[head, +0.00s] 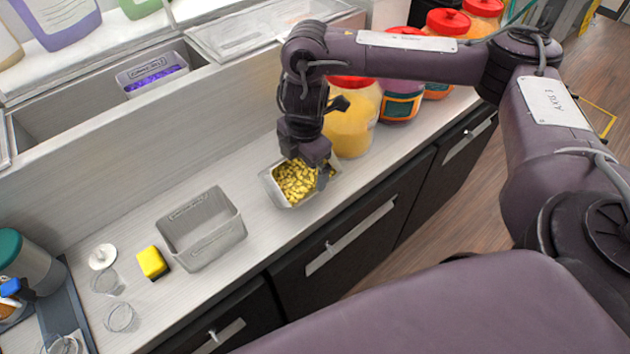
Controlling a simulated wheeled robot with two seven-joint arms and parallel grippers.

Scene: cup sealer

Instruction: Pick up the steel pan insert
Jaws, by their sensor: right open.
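A small steel pan insert (273,188) full of yellow pieces (295,181) stands on the counter near the centre. My right gripper (309,168) points down over its right side, with its jaws open. One finger hangs by the pan's right rim and hides part of it; I cannot tell whether it touches. A second, empty grey pan (203,243) stands to the left, apart from the gripper. My left gripper is not in view.
Jars with red lids (353,128) stand close behind and right of the gripper. A yellow block (151,262), clear cups (119,317) and a white round piece (102,257) lie at the left. Recessed wells line the back ledge. The counter's front edge is near the pans.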

